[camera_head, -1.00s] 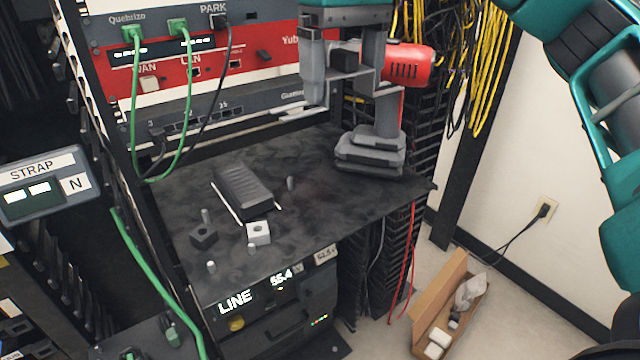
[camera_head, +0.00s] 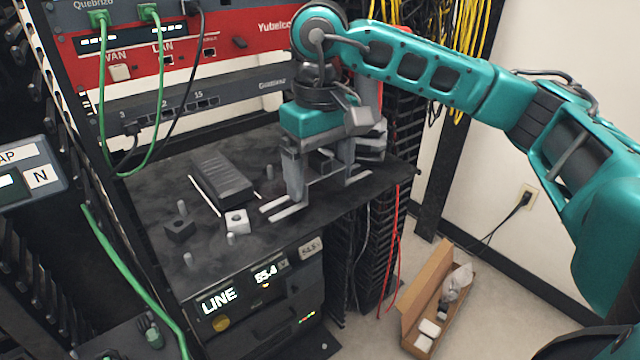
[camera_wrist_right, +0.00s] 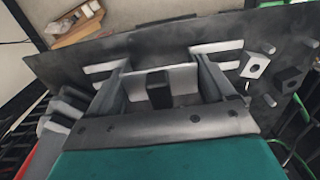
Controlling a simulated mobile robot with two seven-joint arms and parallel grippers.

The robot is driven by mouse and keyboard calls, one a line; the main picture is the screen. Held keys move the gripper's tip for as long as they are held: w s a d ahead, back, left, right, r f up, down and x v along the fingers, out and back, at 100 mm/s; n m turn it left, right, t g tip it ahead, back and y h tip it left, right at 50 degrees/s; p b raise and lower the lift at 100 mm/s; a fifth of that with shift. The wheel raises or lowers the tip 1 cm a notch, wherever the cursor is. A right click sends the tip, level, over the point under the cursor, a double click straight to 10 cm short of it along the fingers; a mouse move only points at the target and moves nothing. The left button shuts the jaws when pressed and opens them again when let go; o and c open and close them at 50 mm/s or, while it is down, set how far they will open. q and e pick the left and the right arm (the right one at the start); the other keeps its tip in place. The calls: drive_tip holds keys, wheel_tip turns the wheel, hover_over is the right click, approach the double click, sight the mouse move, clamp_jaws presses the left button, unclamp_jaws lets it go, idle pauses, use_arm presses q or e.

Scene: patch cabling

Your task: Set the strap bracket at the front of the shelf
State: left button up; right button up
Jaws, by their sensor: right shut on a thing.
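The strap bracket (camera_head: 323,178) is a light grey piece with slotted, fork-like feet. My right gripper (camera_head: 320,172) is shut on it and holds it low over the right front part of the black shelf (camera_head: 310,227). Whether its feet touch the shelf I cannot tell. In the right wrist view the bracket's pale plate (camera_wrist_right: 180,78) spans between the fingers (camera_wrist_right: 160,88), with a dark block in front of it. Its feet stick out on both sides. Short grey studs, such as one at the front (camera_head: 188,260), stand on the shelf. My left gripper is not in view.
A black ribbed box (camera_head: 222,180) lies left of the bracket between two pale strips. A dark block (camera_head: 180,229) and a white block (camera_head: 237,222) with holes sit nearby. Green cables (camera_head: 162,100) hang at left.

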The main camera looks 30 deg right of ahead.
wheel_tip(320, 180, down, 2)
drive_tip(key=shift+f, duration=0.2)
drive_tip(key=shift+f, duration=0.15)
drive_tip(key=shift+f+b, duration=0.15)
drive_tip(key=shift+b, duration=0.15)
drive_tip(key=o, duration=0.9)
